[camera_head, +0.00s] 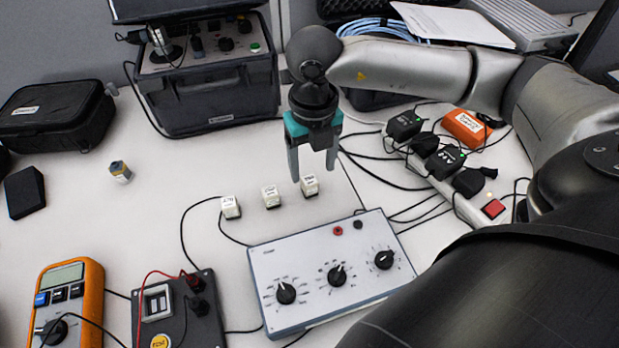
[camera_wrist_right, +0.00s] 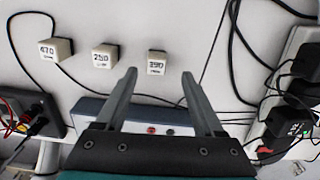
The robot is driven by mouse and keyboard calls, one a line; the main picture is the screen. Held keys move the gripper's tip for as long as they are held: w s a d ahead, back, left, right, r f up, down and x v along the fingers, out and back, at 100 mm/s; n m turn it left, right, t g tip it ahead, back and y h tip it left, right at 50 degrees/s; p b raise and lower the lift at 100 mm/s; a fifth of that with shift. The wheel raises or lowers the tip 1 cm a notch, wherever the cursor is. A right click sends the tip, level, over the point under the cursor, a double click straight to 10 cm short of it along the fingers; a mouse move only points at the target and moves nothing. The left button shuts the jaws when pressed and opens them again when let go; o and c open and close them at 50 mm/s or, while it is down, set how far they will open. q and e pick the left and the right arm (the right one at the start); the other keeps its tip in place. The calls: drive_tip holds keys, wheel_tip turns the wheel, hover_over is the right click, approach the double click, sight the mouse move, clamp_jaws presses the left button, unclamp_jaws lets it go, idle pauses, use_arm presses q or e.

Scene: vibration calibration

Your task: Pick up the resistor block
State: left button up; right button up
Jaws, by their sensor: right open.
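Three small white resistor blocks with printed labels stand in a slanting row on the light table: a left one (camera_head: 231,207), a middle one (camera_head: 271,196) and a right one (camera_head: 309,186). In the right wrist view their labels look like 470 (camera_wrist_right: 56,49), 250 (camera_wrist_right: 105,57) and 390 (camera_wrist_right: 156,62). My right gripper (camera_head: 313,173) points down, open and empty, by the right block. In the wrist view that block shows just beyond the gap between the fingertips (camera_wrist_right: 158,74); nothing is gripped. My left gripper is not in view.
A grey-white dial box (camera_head: 330,262) lies in front of the blocks. A power strip (camera_head: 447,190) with black adapters and cables is at the right. A black case (camera_head: 222,90) stands behind. An orange multimeter (camera_head: 68,300) is front left. The table's left middle is mostly clear.

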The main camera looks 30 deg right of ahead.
sight(310, 180)
drive_tip(key=f, duration=0.1)
drive_tip(key=f+b, duration=0.1)
drive_tip(key=f, duration=0.1)
drive_tip(key=shift+w+a+f, duration=0.1)
drive_tip(key=shift+a, duration=0.2)
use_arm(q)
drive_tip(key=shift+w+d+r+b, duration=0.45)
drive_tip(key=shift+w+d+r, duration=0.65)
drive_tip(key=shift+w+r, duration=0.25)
use_arm(e)
drive_tip(key=shift+f, duration=0.95)
drive_tip(key=shift+c, duration=0.2)
clamp_jaws()
